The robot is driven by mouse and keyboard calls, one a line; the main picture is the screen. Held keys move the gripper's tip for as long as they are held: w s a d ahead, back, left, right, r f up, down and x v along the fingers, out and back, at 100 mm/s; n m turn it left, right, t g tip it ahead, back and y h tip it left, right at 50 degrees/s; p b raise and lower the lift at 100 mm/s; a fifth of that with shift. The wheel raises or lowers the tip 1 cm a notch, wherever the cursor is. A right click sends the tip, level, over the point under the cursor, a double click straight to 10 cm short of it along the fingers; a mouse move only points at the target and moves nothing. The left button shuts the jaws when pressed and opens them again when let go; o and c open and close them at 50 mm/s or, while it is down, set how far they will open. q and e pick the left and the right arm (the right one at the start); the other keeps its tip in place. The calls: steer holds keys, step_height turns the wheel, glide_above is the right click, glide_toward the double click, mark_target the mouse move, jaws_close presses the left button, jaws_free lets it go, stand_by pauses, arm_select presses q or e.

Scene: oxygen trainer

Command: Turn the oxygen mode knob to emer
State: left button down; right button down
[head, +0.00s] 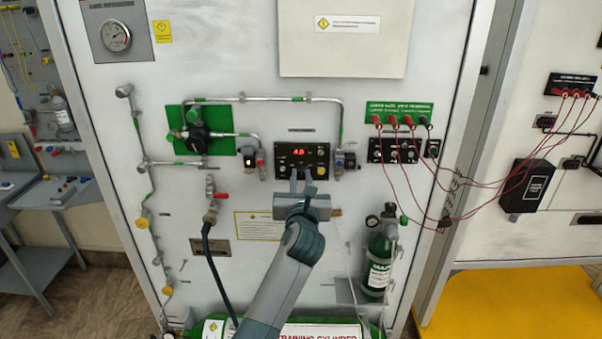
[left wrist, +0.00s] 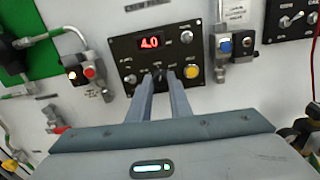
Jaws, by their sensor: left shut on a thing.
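The black oxygen control panel (head: 302,158) is on the white wall board, with a red digital display lit. It also shows in the left wrist view (left wrist: 126,45), where the display (left wrist: 150,42) reads about 4.0. My left gripper (head: 302,180) reaches up to the panel's lower middle. In the left wrist view its two fingers (left wrist: 161,82) are close together, shut on a small dark knob (left wrist: 159,72) in the panel's lower row. The fingers hide much of the knob, and I cannot read its pointer or labels. My right gripper is not in view.
A yellow button (left wrist: 191,72) is just right of the fingers and a toggle (left wrist: 187,37) above it. Valves with red (left wrist: 90,72) and blue (left wrist: 225,46) knobs flank the panel. A green cylinder (head: 379,262) stands lower right. Red cables (head: 440,185) hang at the right.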

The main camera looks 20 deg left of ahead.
arm_select(q)
steer(key=m+p, duration=0.5)
steer(key=shift+r+p, duration=0.15)
steer(key=shift+p, duration=0.25)
steer(key=shift+m+p, duration=0.35)
steer(key=shift+m, duration=0.55)
steer(key=shift+f+m, duration=0.25)
steer(key=shift+m, duration=0.55)
steer(key=c, duration=1.6)
jaws_free()
